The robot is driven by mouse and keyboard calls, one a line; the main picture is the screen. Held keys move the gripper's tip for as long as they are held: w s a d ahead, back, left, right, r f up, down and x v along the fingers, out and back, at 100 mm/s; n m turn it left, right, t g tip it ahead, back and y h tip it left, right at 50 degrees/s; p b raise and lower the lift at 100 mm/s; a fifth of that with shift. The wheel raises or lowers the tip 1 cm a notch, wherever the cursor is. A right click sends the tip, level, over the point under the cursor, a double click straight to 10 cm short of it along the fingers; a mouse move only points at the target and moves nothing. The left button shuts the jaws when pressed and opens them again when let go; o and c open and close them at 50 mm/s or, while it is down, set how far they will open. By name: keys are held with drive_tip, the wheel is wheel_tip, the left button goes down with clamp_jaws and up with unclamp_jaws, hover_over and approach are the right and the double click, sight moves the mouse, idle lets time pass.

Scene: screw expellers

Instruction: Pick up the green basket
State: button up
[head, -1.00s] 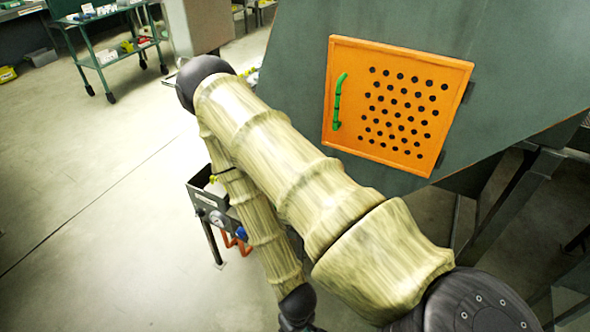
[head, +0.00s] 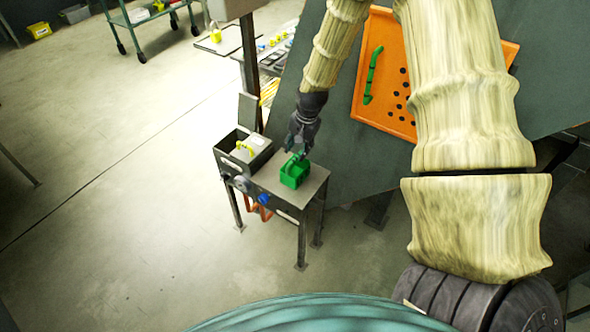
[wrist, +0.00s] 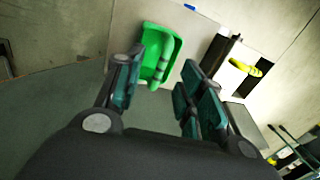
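The green basket (head: 294,174) sits on the top of a small grey metal stand (head: 317,178). My gripper (head: 299,150) is just above and behind the basket in the head view, pointing down towards it. In the wrist view the green basket (wrist: 158,52) with its lighter green handle shows beyond my gripper's fingers (wrist: 158,95). The fingers are spread apart with a gap between them. The basket's handle appears in line with this gap. I cannot tell whether a fingertip touches the handle.
An open dark box with a yellow-handled item (head: 245,147) stands left of the basket on the same stand. An orange perforated panel (head: 385,80) with a green handle is on the large grey machine behind my arm. Open floor lies to the left.

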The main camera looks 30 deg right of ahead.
sight(296, 157)
drive_tip(key=shift+m, duration=0.4)
drive_tip(key=shift+w+d+f+p, duration=0.15)
drive_tip(key=shift+w+f, duration=0.2)
drive_tip(key=shift+f, duration=0.25)
drive_tip(key=shift+w+d+f+p, duration=0.15)
drive_tip(key=shift+w+f, duration=0.2)
drive_tip(key=shift+f, duration=0.25)
drive_tip(key=shift+w+d+f+p, duration=0.15)
drive_tip(key=shift+w+f, duration=0.2)
drive_tip(key=shift+f, duration=0.25)
drive_tip(key=shift+w+d+f+p, duration=0.1)
drive_tip(key=shift+w+f+p, duration=0.15)
drive_tip(key=shift+f, duration=0.65)
drive_tip(key=shift+w+d+f+p, duration=0.15)
drive_tip(key=shift+f+p, duration=0.15)
drive_tip(key=shift+f, duration=0.6)
drive_tip(key=shift+w+a+f, duration=0.15)
drive_tip(key=shift+a+f, duration=0.05)
drive_tip(key=shift+f, duration=0.6)
clamp_jaws()
